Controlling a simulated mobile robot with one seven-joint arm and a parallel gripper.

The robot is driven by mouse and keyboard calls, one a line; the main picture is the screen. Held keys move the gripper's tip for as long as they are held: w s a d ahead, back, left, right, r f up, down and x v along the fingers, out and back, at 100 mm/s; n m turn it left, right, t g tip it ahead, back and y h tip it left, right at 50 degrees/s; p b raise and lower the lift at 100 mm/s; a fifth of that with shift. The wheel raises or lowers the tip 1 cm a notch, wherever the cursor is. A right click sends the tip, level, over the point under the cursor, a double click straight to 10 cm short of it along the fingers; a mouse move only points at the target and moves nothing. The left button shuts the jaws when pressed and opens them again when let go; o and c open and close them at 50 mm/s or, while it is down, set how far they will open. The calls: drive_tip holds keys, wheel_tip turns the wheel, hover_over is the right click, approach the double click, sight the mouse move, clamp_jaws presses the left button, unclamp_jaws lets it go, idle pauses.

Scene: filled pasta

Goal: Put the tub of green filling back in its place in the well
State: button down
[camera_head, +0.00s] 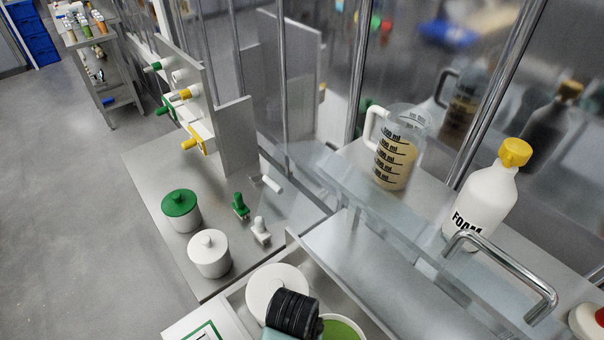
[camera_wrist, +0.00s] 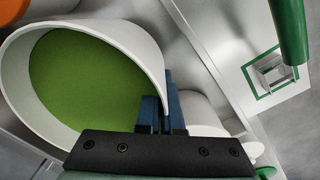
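The tub of green filling (camera_wrist: 90,85) is white-walled and fills the left of the wrist view. In the head view only part of its green filling (camera_head: 343,330) shows at the bottom edge, right of my gripper. My gripper's blue fingers (camera_wrist: 161,115) stand on either side of the tub's near right wall and look shut on it. In the head view my dark wrist (camera_head: 292,312) hides the fingers and part of the tub. The steel well (camera_head: 305,245) lies around it; whether the tub's base rests on anything is hidden.
A round white tub or lid (camera_head: 277,287) is close beside my gripper. A white panel with a green-framed square (camera_wrist: 270,72) lies at the right. Green-lidded (camera_head: 181,210) and white-lidded (camera_head: 209,254) jars stand on the counter. A jug (camera_head: 397,150) and foam bottle (camera_head: 485,200) stand on the shelf.

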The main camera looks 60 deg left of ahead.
drive_tip(key=shift+w+f, duration=0.15)
drive_tip(key=shift+f, duration=2.5)
drive_tip(key=shift+f, duration=0.15)
drive_tip(key=c, duration=1.1)
unclamp_jaws()
drive_tip(key=r, duration=1.2)
drive_tip(key=shift+s+a, duration=0.15)
drive_tip(key=shift+s, duration=0.1)
drive_tip(key=shift+r, duration=0.1)
drive_tip(key=shift+s, duration=0.15)
